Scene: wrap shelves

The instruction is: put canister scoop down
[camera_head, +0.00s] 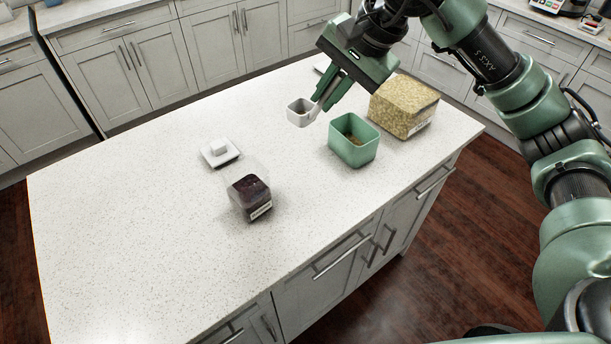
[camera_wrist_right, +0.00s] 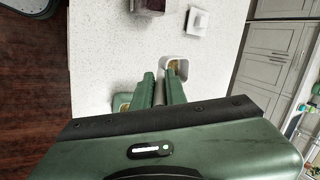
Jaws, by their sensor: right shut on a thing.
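Some brownish grains show inside the scoop's cup. In the right wrist view the scoop (camera_wrist_right: 174,62) lies just beyond the fingertips. I cannot tell whether its base touches the counter. An open green canister (camera_head: 353,146) with grains at its bottom stands to the right of the scoop, apart from it. A clear canister of yellowish grain (camera_head: 402,108) stands behind and right of the green one. My left gripper is not in view.
A clear canister with dark contents (camera_head: 249,197) stands on the island counter (camera_head: 130,225) near its middle. A white lid (camera_head: 219,152) lies behind it. Another white piece (camera_head: 322,67) is partly hidden behind my right gripper. The counter's left side is clear.

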